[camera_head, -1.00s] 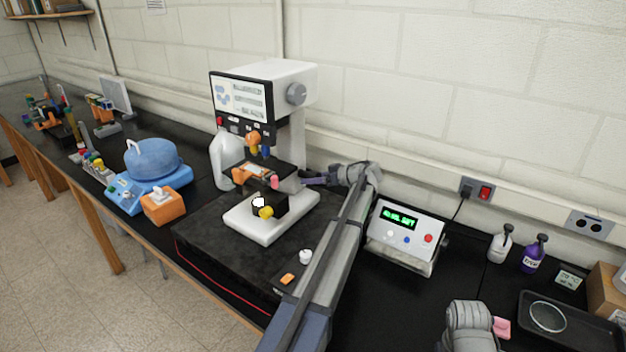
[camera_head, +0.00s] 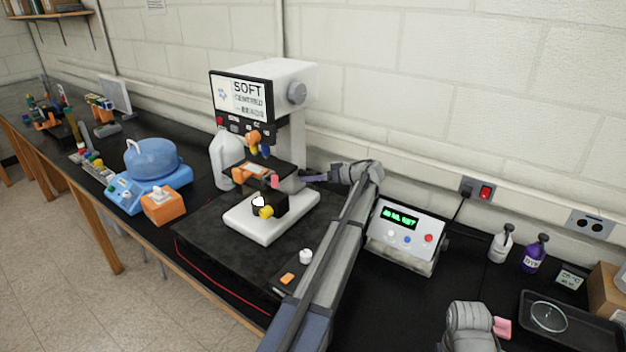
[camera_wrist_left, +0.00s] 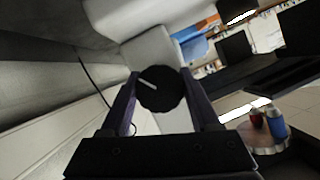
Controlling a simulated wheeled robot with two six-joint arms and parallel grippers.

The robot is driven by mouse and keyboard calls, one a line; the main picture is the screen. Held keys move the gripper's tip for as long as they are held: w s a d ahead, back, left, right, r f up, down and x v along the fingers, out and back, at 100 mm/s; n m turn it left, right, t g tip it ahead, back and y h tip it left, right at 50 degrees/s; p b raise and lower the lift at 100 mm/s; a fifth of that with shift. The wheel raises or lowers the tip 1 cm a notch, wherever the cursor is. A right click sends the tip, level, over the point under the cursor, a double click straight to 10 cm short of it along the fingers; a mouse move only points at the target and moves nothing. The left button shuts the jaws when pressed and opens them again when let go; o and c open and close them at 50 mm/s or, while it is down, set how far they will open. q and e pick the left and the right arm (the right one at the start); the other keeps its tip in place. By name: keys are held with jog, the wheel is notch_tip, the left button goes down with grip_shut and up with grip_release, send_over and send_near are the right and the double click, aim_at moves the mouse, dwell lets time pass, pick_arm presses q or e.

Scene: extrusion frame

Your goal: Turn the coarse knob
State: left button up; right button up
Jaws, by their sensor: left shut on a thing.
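The microscope (camera_head: 295,115) is a white stand with a front screen, on a dark mat. In the left wrist view, the coarse knob (camera_wrist_left: 160,88) is a round black disc with a white line mark, on the white body. My left gripper (camera_wrist_left: 160,82) is shut on it, one finger on each side. In the head view my left gripper (camera_head: 304,180) reaches the column's right side, behind the stage (camera_head: 265,172); the knob cannot be made out there.
A grey box with a green display (camera_head: 403,225) stands right of my left arm. A white jug (camera_head: 226,160) stands left of the microscope. A blue domed device (camera_head: 152,160) and an orange box (camera_head: 162,206) are farther left. A black tray (camera_head: 580,330) lies at right.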

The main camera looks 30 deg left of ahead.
pick_arm(q)
jog(key=o, duration=1.3)
jog(key=shift+o, duration=0.2)
jog(key=shift+d, duration=0.15)
pick_arm(e)
jog(key=shift+r, duration=0.1)
notch_tip(320, 180, up, 3)
jog(key=p, duration=0.3)
pick_arm(q)
jog(key=v, duration=0.7)
jog(key=shift+d+r, duration=0.15)
jog(key=shift+d, duration=0.15)
pick_arm(e)
jog(key=shift+f, duration=0.2)
